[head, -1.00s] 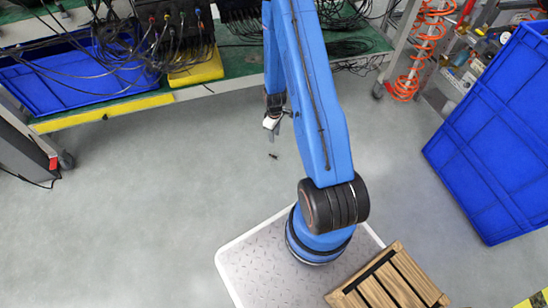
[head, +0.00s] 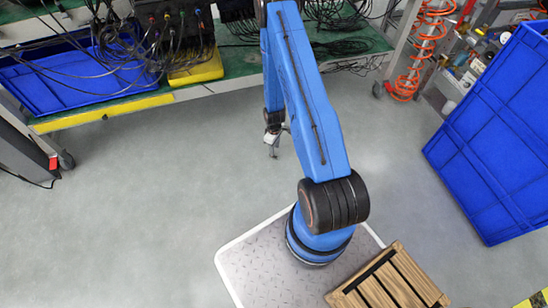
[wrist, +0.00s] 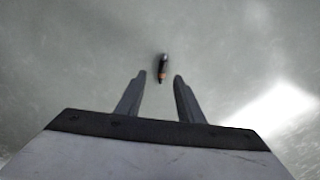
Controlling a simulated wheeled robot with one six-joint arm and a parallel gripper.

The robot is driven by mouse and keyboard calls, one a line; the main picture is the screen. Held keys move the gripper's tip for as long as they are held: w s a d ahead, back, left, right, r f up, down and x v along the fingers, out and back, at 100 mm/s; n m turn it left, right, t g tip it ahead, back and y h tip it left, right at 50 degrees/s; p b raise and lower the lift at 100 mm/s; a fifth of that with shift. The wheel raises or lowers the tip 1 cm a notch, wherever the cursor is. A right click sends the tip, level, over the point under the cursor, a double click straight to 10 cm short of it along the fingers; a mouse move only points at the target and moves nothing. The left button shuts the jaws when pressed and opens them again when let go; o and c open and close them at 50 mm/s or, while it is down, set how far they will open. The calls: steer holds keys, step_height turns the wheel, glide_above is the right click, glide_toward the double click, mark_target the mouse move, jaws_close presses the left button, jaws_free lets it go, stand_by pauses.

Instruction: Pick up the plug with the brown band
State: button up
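A small dark plug with an orange-brown band (wrist: 162,67) lies on the grey floor in the wrist view. Its banded end shows between my fingertips in the picture, and its dark end points away. My gripper (wrist: 158,76) is open, with nothing between the fingers that I can see held. How high the fingertips are above the plug I cannot tell. In the head view my gripper (head: 272,153) hangs low over the floor in front of the bench. The plug cannot be made out there, as the gripper covers that spot.
A green bench (head: 235,60) with a yellow edge, cables and black boxes (head: 178,30) runs along the back. A blue bin (head: 40,88) sits at the left. A large blue crate (head: 495,140) stands at the right. The floor around my gripper is clear.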

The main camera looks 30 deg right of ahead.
mark_target(274, 157)
steer(key=shift+s+a+f, duration=0.1)
steer(key=shift+f, duration=1.2)
steer(key=shift+s+a+f, duration=0.1)
steer(key=shift+f, duration=1.15)
steer(key=shift+c, duration=0.3)
jaws_close()
